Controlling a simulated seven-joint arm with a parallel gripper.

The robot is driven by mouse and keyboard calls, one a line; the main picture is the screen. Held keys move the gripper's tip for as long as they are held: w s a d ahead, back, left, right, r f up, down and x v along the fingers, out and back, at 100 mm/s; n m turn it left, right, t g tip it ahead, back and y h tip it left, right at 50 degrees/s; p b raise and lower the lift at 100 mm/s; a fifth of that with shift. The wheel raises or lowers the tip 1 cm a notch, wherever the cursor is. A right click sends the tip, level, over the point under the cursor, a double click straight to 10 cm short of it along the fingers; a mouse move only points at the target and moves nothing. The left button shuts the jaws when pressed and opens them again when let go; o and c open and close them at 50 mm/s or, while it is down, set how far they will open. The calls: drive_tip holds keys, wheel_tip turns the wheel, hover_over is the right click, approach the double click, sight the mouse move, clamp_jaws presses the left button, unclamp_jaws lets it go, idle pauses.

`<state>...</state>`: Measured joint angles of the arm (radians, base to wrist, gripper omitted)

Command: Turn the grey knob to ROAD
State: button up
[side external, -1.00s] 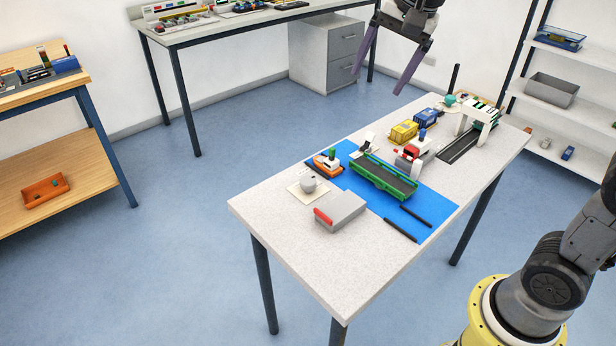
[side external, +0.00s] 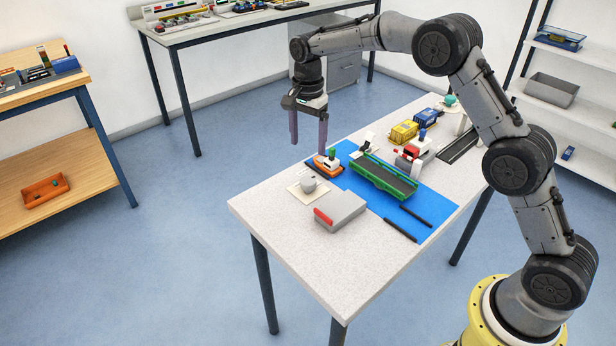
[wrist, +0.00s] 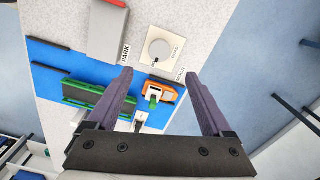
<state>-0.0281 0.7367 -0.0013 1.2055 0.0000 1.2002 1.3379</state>
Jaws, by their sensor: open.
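The grey knob (side external: 308,185) is round and sits on a cream square plate (side external: 296,191) near the table's left end. In the wrist view the knob (wrist: 160,48) shows from above, with a small dark mark at its lower edge. My gripper (side external: 308,147) is open and empty, fingers pointing down, above and behind the knob. In the wrist view the knob lies beyond the fingertips (wrist: 158,75), roughly centred between them. Nothing touches it.
An orange boat (side external: 327,164) stands close behind the knob. A grey block with a red end (side external: 345,210) lies in front. A green bridge piece (side external: 383,178) crosses the blue mat (side external: 435,203). Yellow and blue containers (side external: 404,131) stand farther back. The table's front left is clear.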

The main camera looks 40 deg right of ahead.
sight(308, 180)
wheel_tip(308, 180, down, 12)
drive_tip(key=shift+r, duration=0.1)
drive_tip(key=shift+c, duration=0.2)
clamp_jaws()
idle(0.5)
